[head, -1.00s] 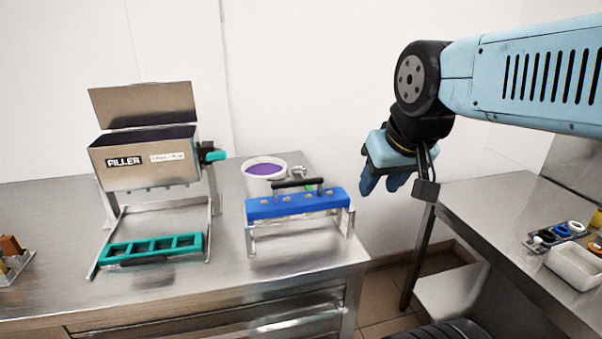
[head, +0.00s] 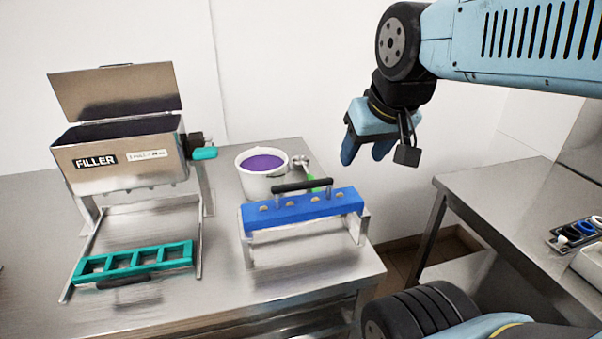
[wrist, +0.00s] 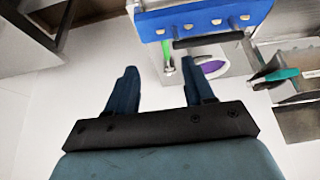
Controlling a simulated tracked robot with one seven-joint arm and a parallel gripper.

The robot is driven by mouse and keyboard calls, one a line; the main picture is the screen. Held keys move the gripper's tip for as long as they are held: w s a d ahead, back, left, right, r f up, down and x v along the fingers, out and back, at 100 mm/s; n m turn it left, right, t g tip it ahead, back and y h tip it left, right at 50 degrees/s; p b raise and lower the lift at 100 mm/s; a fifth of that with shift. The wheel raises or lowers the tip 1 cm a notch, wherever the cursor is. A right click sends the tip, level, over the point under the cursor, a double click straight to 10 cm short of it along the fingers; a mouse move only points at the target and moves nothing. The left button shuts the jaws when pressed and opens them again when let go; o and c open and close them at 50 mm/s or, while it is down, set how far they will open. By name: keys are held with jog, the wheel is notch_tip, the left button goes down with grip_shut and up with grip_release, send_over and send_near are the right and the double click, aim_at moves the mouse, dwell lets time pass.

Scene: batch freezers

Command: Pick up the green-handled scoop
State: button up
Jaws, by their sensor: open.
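The green-handled scoop (head: 313,183) lies on the steel table behind the blue block. Its metal end shows beside the white bucket, and the blue block's handle and body hide part of it. In the wrist view the scoop's green handle (wrist: 166,50) shows beyond the fingers, close to the blue block. My gripper (head: 368,158) hangs in the air to the right of the scoop, apart from it. In the wrist view my gripper (wrist: 157,82) has its two blue fingers spread with nothing between them.
A white bucket (head: 246,187) of purple mix stands left of the scoop. The blue block (head: 285,215) on a metal stand is in front. The filler (head: 120,165) and a teal tray (head: 135,262) are at left. Another steel table (head: 500,200) stands right, across a floor gap.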

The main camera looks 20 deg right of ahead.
jog(key=w+f+g, duration=0.1)
jog(key=w+g, duration=0.2)
jog(key=w, duration=1.1)
jog(key=g, duration=0.3)
send_over(309, 177)
jog(key=s, duration=0.2)
notch_tip(309, 177, down, 9)
jog(key=f, duration=1.3)
jog(key=shift+w+d+f, duration=0.1)
jog(key=shift+d, duration=0.25)
grip_shut()
